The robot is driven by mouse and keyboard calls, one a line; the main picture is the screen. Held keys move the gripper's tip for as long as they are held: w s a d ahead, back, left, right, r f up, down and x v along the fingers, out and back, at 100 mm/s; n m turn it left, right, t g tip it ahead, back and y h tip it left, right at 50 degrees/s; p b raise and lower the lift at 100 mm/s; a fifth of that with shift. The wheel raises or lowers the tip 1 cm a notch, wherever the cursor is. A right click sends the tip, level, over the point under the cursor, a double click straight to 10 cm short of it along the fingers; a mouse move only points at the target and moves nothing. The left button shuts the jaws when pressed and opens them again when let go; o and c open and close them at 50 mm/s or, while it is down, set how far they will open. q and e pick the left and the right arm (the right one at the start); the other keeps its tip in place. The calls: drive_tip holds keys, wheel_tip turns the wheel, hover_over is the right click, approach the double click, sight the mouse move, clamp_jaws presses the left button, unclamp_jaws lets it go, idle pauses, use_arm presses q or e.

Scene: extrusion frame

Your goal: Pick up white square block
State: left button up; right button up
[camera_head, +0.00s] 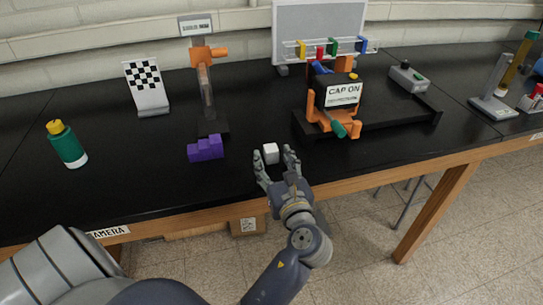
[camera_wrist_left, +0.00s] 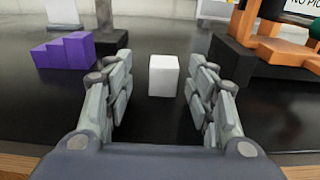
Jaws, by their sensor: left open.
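The white square block (camera_head: 271,153) stands on the black table near its front edge, right of the purple stepped block. My left gripper (camera_head: 276,160) is open at the block, its fingers pointing away from the table's front edge. In the left wrist view the white block (camera_wrist_left: 163,75) shows centred between the two fingers of my left gripper (camera_wrist_left: 159,88), with a gap on each side. I cannot tell whether the block is fully between the fingertips or just beyond them. My right gripper is not in view.
A purple stepped block (camera_head: 206,148) lies left of the white block. Behind it stands a dark post base (camera_head: 212,126). A black tray with orange fixtures (camera_head: 405,118) lies to the right. A green bottle (camera_head: 67,146) stands at far left. The table between is clear.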

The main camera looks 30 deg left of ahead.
sight(273, 155)
use_arm(q)
drive_tip(key=b+x, duration=0.1)
drive_tip(key=x, duration=0.2)
drive_tip(key=b+x, duration=0.1)
drive_tip(key=shift+w+f+b, duration=0.25)
drive_tip(key=shift+w+b, duration=0.1)
drive_tip(key=shift+w, duration=0.05)
drive_tip(key=shift+s+r, duration=0.1)
drive_tip(key=shift+c, duration=0.2)
clamp_jaws()
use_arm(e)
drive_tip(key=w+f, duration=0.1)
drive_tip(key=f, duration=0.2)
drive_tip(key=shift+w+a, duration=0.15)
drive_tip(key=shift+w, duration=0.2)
